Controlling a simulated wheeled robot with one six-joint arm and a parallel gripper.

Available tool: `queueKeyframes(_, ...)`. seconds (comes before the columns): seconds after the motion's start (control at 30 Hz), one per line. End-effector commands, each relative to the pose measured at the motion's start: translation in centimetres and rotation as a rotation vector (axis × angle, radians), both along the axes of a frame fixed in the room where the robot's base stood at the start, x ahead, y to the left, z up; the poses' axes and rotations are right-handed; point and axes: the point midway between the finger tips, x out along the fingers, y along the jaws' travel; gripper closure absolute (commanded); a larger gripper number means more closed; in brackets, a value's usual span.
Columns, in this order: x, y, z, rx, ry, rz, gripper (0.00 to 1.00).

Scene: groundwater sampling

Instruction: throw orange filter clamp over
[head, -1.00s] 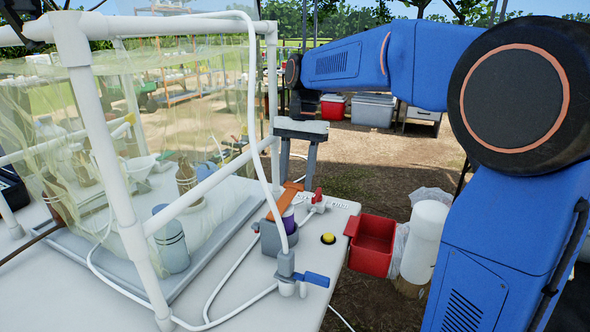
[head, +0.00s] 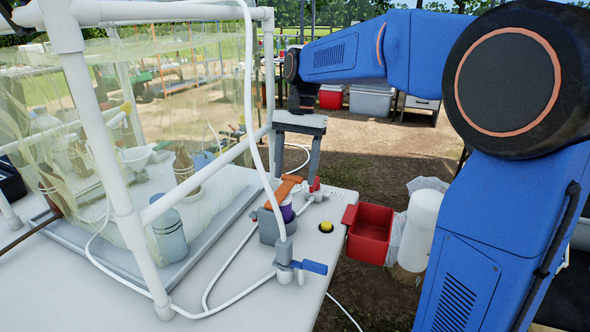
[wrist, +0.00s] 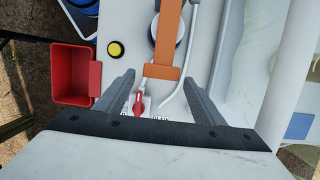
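The orange filter clamp (head: 285,190) is a flat lever over a purple-and-white filter part (head: 287,212) in a grey holder on the white table. In the wrist view the clamp (wrist: 166,45) runs from the top edge down to a wider end piece. My gripper (head: 295,178) is open and empty, its fingers pointing down at the clamp's far end. In the wrist view my gripper (wrist: 159,77) has one finger on each side of that end, with a gap on both sides. I cannot tell whether the fingertips are at the clamp's height.
A red-handled valve (wrist: 115,48) and a yellow button (wrist: 87,51) sit close beside the clamp. A blue-handled valve (head: 312,267) and white tubing are in front. A red bin (head: 370,238) hangs at the table's right edge. A white-pipe frame (head: 100,150) stands left.

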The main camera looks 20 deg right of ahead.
Motion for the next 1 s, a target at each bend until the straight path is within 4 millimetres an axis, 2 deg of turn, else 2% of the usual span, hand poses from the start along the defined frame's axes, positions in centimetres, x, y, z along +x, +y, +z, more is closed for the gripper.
queueKeyframes(0.17,0.0,0.0,0.2,0.001,0.001,0.0,0.38)
queueKeyframes(0.33,0.4,-0.2,1.9,0.002,-0.001,0.0,0.38)
queueKeyframes(1.0,3.0,-2.3,14.2,0.001,0.0,-0.001,0.38)
